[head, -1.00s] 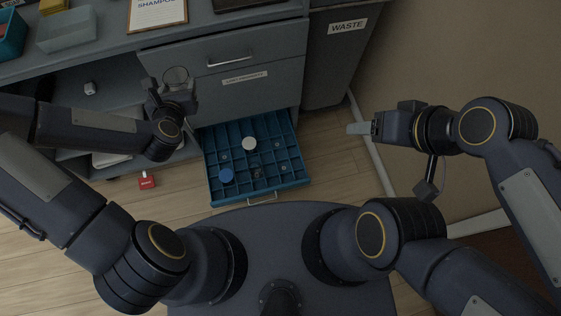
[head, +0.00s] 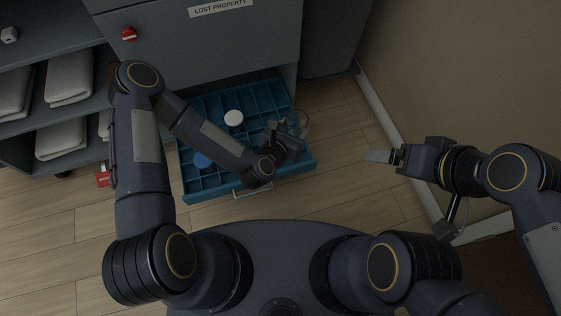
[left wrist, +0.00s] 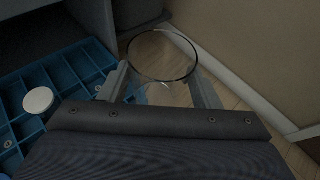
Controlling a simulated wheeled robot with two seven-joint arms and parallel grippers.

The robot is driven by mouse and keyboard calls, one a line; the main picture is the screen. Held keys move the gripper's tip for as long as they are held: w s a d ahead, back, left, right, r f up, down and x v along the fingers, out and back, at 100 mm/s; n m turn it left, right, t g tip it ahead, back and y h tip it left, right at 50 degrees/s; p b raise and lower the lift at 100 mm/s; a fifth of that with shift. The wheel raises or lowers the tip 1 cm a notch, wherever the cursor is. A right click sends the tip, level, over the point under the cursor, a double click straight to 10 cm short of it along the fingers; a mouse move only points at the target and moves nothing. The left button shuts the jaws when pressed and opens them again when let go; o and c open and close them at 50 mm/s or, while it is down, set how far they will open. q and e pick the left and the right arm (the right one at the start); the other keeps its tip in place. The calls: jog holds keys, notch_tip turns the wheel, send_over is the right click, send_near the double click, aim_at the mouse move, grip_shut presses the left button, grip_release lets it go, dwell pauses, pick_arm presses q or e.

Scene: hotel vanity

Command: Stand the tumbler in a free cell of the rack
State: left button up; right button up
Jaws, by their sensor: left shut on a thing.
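The tumbler is clear glass, and its round rim (left wrist: 162,31) shows in the left wrist view. My left gripper (head: 293,127) is shut on it, with one finger on each side; the tumbler (head: 303,122) is faint in the head view. It is held over the right side of the rack, a blue pull-out tray (head: 214,191) divided into cells. My left forearm and hand hide part of the rack. My right gripper (head: 380,156) is out to the right, away from the rack; its finger gap does not show clearly.
A white round-topped thing (head: 233,118) and a blue round-topped thing (head: 203,160) occupy rack cells. Some far cells look empty. The cabinet (head: 240,50) rises behind the rack. Folded towels (head: 68,82) lie on shelves at left. Wood floor is clear to the right.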

pick_arm(q)
jog(key=s+d+f+m+h+b, duration=0.1)
jog(key=d+f+b, duration=0.15)
jog(key=f, duration=0.25)
jog(key=s+d+f+b, duration=0.2)
jog(key=f+b, duration=0.1)
jog(key=f, duration=0.2)
jog(key=shift+g, duration=0.3)
jog(key=w+a+f+b, duration=0.2)
jog(key=w+a+f, duration=0.1)
jog(key=f, duration=0.1)
jog(key=w+a+f+b, duration=0.3)
jog(key=w+f, duration=0.1)
jog(key=w+a+f+b, duration=0.3)
jog(key=f, duration=0.2)
jog(key=shift+w+a, duration=0.2)
pick_arm(e)
notch_tip(320, 180, down, 16)
jog(key=shift+r, duration=0.1)
pick_arm(q)
jog(key=shift+f, duration=0.2)
jog(key=o, duration=1.1)
